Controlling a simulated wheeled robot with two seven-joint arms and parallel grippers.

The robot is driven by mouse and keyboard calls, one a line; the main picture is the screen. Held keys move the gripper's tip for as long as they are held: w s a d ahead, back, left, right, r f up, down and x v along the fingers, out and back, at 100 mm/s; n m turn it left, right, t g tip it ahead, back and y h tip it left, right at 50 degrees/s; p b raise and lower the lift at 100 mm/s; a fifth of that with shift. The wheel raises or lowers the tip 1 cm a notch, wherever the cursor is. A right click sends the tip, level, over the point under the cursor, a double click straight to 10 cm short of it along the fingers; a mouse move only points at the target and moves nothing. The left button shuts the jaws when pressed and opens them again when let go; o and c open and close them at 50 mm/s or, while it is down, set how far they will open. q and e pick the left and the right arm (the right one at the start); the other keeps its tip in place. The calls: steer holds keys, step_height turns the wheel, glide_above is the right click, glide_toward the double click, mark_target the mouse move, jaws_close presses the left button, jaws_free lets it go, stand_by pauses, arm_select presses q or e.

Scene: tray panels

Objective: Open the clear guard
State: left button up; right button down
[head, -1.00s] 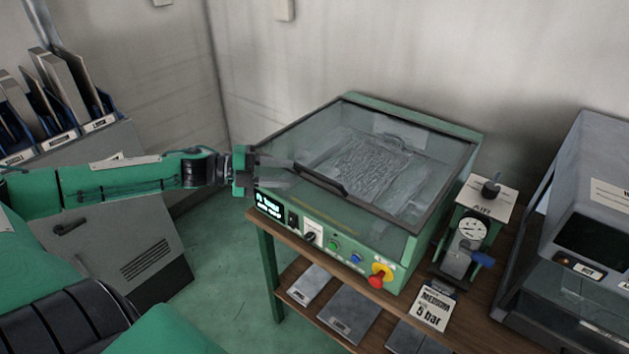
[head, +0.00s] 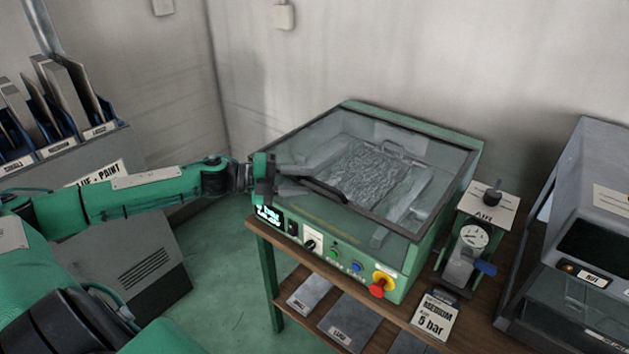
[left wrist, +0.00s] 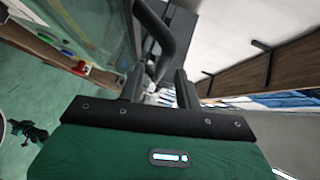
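The clear guard (head: 425,180) is a dark-framed, see-through lid lying closed over the green machine (head: 408,262). A dark bar handle (head: 326,191) sits along its front edge. My left gripper (head: 300,179) reaches in from the left, at the left end of the handle. In the left wrist view, its two dark fingers (left wrist: 160,88) stand apart, with the curved handle (left wrist: 168,45) reaching between or just beyond their tips. Contact cannot be told. My right gripper is in neither view.
The machine's front has a lit display (head: 268,215), a knob, buttons and a red-yellow stop button (head: 379,284). An air gauge unit (head: 466,250) and a sign (head: 433,315) stand to the right, then a grey cabinet (head: 590,220). Green floor lies open at left.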

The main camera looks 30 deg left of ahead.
mark_target(311, 181)
arm_select(q)
steer(key=shift+p+x, duration=0.55)
steer(key=shift+x, duration=1.25)
steer(key=shift+c, duration=0.4)
